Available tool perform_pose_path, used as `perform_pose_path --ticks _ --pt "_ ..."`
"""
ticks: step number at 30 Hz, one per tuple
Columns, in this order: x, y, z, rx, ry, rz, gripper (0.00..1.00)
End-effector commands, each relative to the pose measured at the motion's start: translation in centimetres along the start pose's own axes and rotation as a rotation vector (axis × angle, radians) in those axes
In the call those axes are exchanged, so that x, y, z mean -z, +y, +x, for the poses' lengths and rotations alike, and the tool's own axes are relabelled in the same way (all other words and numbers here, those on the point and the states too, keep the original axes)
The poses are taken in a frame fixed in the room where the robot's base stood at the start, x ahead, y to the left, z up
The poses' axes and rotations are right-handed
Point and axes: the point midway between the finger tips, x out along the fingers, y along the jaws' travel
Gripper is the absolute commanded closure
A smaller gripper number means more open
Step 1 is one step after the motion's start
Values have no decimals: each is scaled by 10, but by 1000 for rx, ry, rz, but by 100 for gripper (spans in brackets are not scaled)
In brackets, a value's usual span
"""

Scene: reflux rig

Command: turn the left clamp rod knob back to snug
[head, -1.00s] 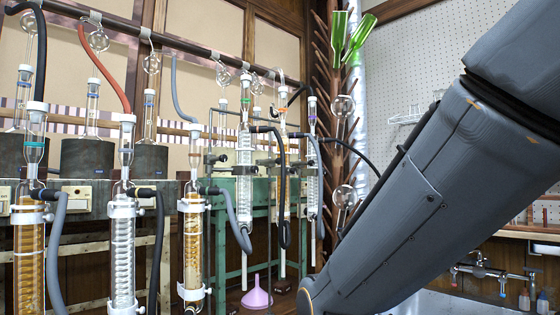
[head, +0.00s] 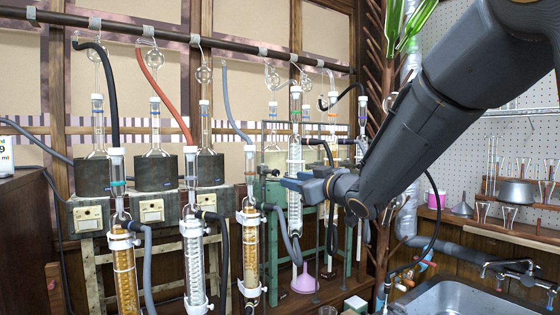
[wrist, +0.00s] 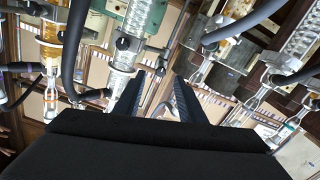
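My gripper (head: 302,184) is in front of the green-framed reflux rig in the head view, pointing left across a clear coiled condenser (head: 295,215). In the wrist view its two black fingers (wrist: 160,82) are apart with nothing held between them. That view shows a dark round clamp knob (wrist: 123,43) on a clear condenser, beyond the left finger and apart from it. I cannot tell whether this is the left clamp rod knob or how tight it is. In the head view, my gripper and arm hide part of the rig's clamps.
Amber and clear coiled condensers (head: 193,265) with hoses stand at front left. A metal sink (head: 465,295) is at lower right.

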Motion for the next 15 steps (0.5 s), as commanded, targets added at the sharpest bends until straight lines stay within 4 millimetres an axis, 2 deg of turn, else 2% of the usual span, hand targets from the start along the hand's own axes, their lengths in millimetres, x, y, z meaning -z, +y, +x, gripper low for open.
perform_pose_path --ticks 3,15 --pt "10 -2 7 20 28 -5 63" --pt "12 -3 62 20 29 -6 63"
